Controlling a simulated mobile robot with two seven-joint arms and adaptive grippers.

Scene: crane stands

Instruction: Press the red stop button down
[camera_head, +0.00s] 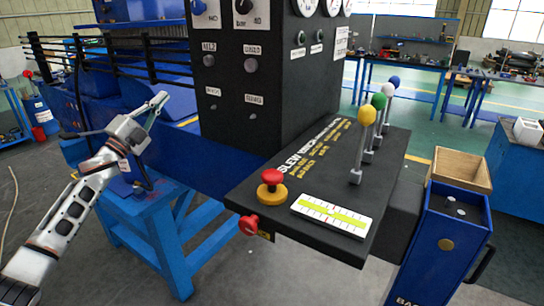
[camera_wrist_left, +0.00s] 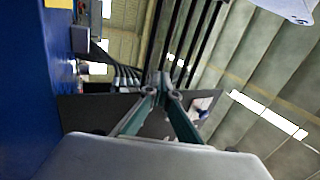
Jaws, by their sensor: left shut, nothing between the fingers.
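The red stop button (camera_head: 271,177) is a red mushroom head on a yellow round base, on top of the black control panel (camera_head: 240,197) near its front left corner. Another red knob (camera_head: 249,224) sits on the panel's front face beside a small yellow label. My left gripper (camera_head: 160,99) is shut and empty, raised in the air to the left of the panel and apart from the button. In the left wrist view its fingers (camera_wrist_left: 166,85) meet at the tips, and no button shows there. My right gripper is not in view.
Levers with yellow (camera_head: 367,115), green, white and blue knobs rise from the panel's right side. A white gauge strip (camera_head: 332,214) lies by the button. A black gauge cabinet (camera_head: 232,100) stands behind. A wooden box (camera_head: 461,169) tops a blue cabinet at right.

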